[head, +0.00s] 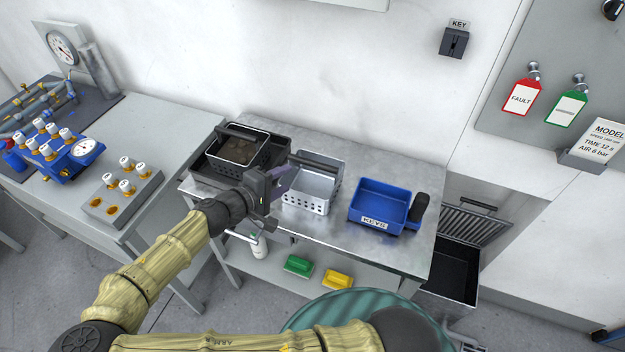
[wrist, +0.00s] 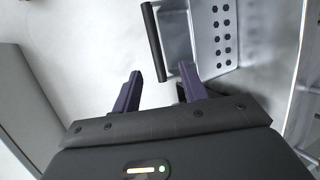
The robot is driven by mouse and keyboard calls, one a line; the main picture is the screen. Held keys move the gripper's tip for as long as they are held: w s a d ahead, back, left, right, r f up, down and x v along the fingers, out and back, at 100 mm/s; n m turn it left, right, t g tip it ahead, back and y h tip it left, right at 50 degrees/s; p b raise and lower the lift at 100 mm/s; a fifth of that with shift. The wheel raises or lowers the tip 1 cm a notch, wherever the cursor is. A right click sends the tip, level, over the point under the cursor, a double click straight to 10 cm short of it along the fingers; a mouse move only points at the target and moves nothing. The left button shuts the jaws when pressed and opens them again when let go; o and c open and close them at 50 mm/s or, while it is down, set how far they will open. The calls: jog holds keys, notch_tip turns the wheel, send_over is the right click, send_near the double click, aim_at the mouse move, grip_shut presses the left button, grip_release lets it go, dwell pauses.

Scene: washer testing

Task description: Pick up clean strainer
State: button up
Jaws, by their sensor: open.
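The clean strainer (head: 308,190) is a light metal basket with holes in its wall and a dark bar handle (head: 318,160). It stands in the middle of the metal table. It also shows at the upper right of the wrist view (wrist: 222,38), with its black handle (wrist: 152,40). My gripper (head: 280,182) is open and empty at the strainer's left side. In the wrist view my purple fingers (wrist: 162,76) are apart, and the handle's near end appears between their tips, closer to the right finger. I cannot tell whether they touch. My gripper hides part of the strainer's left side.
A second strainer (head: 236,150) with brown dirt inside sits in a black tray (head: 205,172) to the left. A blue KEYS bin (head: 380,201) stands to the right. Green (head: 299,265) and yellow (head: 337,279) items lie on the lower shelf. A black sink (head: 452,272) is at right.

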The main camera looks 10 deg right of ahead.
aim_at(310, 165)
jog(key=p+x, duration=0.1)
jog(key=x, duration=0.5)
jog(key=shift+w+d, duration=0.15)
jog(key=shift+d, duration=0.1)
jog(key=x, duration=0.1)
jog(key=p+x, duration=0.1)
jog(key=x, duration=0.1)
jog(key=p+x, duration=0.1)
jog(key=x, duration=0.1)
jog(key=shift+d+r, duration=0.2)
jog(key=shift+r, duration=0.2)
jog(key=shift+d+f, duration=0.1)
jog(key=shift+d, duration=0.05)
grip_shut()
